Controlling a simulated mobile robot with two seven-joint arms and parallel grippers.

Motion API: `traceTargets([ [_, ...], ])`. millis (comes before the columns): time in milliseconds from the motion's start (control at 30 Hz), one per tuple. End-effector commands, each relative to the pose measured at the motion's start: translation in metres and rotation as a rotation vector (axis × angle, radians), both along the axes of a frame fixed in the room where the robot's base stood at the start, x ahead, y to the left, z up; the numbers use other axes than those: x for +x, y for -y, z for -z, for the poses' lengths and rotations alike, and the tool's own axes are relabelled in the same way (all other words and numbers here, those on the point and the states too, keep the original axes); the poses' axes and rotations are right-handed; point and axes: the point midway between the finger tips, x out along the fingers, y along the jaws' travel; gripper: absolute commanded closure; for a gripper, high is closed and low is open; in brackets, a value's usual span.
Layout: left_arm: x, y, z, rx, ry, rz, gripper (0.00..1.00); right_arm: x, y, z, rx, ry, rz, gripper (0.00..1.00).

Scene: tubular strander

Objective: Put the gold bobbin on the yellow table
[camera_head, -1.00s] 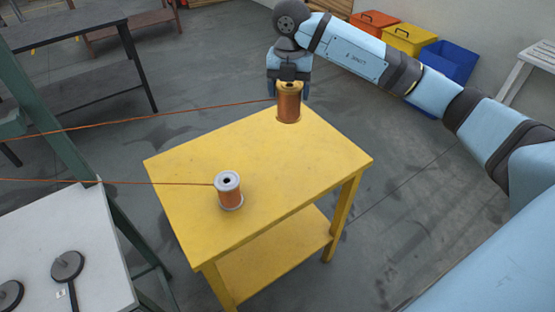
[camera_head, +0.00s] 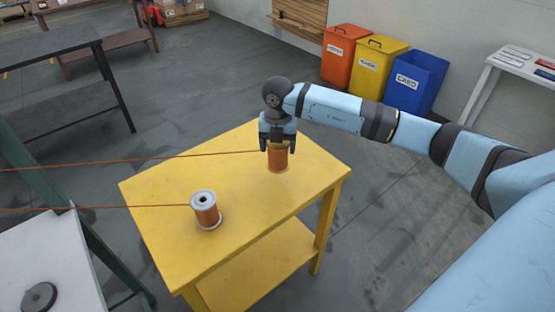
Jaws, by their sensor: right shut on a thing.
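The gold bobbin (camera_head: 278,158), wound with copper-coloured wire, is upright at the far right part of the yellow table (camera_head: 165,232). Its base appears to be on or just above the tabletop; I cannot tell if it touches. My right gripper (camera_head: 277,148) points down from above and is shut on the bobbin's top, hiding its upper flange. A wire runs from the bobbin to the left. My left gripper is not in view.
A silver-flanged bobbin (camera_head: 206,210) with copper wire stands on the left part of the yellow table, its wire also running left. A white table (camera_head: 50,262) and green frame (camera_head: 100,250) are at the lower left. Orange, yellow and blue bins stand behind. Tabletop between the bobbins is clear.

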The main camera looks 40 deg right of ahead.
Motion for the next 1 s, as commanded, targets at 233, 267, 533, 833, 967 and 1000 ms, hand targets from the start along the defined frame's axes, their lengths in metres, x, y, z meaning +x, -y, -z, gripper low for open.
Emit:
traceTargets([
  [233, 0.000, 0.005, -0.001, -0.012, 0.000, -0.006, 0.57, 0.001, 0.000, 0.015, 0.001, 0.002, 0.000, 0.78],
  [267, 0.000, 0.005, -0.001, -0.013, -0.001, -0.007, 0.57, 0.001, 0.000, 0.018, 0.002, 0.001, 0.000, 0.78],
  [533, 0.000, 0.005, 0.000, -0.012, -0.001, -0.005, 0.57, 0.000, 0.000, 0.053, 0.002, 0.001, 0.000, 0.78],
  [833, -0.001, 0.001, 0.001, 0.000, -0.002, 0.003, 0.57, 0.001, 0.000, 0.055, 0.001, 0.003, 0.000, 0.78],
  [967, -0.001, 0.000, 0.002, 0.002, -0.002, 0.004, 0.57, 0.000, 0.000, 0.058, 0.001, 0.001, 0.000, 0.21],
  [1000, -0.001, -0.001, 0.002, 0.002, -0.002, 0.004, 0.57, 0.000, 0.000, 0.058, 0.001, 0.001, -0.001, 0.12],
])
